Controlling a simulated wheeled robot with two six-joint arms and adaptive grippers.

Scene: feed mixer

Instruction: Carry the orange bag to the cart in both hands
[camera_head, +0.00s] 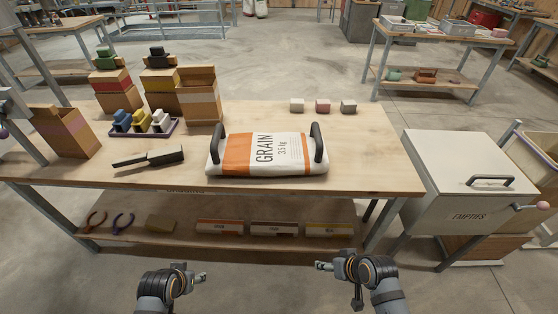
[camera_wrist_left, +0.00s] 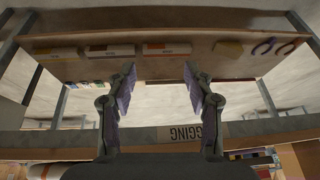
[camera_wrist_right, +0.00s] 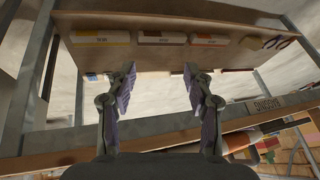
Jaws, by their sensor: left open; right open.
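The orange bag (camera_head: 270,155), white with orange panels and marked GRAIN, lies flat on the workbench near its front edge. A black handle stands up at its left end (camera_head: 214,150) and another at its right end (camera_head: 318,143). My left gripper (camera_head: 203,274) and my right gripper (camera_head: 321,266) are in front of the bench, apart from the bag. Both look empty and open, with fingers spread in the left wrist view (camera_wrist_left: 160,78) and the right wrist view (camera_wrist_right: 159,78). I cannot tell any cart for certain.
A white EMPTIES bin (camera_head: 450,180) stands right.

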